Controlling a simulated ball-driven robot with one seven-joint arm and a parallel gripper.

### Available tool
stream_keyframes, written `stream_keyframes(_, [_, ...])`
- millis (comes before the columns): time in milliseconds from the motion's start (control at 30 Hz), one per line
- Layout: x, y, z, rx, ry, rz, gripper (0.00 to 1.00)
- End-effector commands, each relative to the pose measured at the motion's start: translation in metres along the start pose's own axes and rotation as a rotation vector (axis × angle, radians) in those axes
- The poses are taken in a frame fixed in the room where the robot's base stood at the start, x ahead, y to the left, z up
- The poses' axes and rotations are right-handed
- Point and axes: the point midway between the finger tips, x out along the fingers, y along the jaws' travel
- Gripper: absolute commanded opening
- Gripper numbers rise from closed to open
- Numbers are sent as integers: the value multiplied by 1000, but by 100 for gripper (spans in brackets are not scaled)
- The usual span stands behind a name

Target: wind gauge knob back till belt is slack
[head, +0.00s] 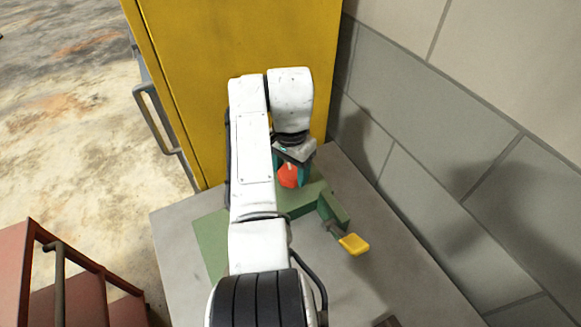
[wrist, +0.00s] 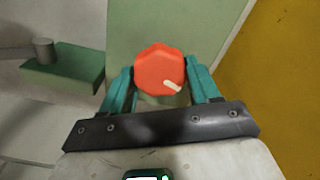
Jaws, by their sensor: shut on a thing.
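The red knob (wrist: 158,68) is a faceted knob with a white pointer mark toward its lower right in the wrist view. It also shows as a red patch below my wrist in the head view (head: 288,175). My gripper (wrist: 161,85) has its teal fingers on both sides of the knob, shut on it. The knob sits on a green machine body (wrist: 175,20). In the head view a green block with a yellow-tipped lever (head: 354,244) stands to the right of my arm. I see no belt in either view.
A grey bench top (head: 345,285) carries the green machine. A yellow cabinet (head: 225,60) stands close behind, and a grey block wall (head: 440,170) runs along the right. A red stepped object (head: 75,300) is at lower left. Open floor (head: 75,130) lies left.

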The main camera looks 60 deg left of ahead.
Motion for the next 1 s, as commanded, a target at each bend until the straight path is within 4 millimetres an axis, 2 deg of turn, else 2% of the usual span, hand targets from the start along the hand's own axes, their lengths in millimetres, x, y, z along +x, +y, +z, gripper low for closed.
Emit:
stream_keyframes(33, [0, 0, 0, 0, 0, 0, 45])
stream_keyframes(200, [0, 0, 0, 0, 0, 0, 30])
stream_keyframes(567, [-1, 0, 0, -67, 1, 1, 30])
stream_keyframes(1000, [-1, 0, -1, -422, 1, 2, 30])
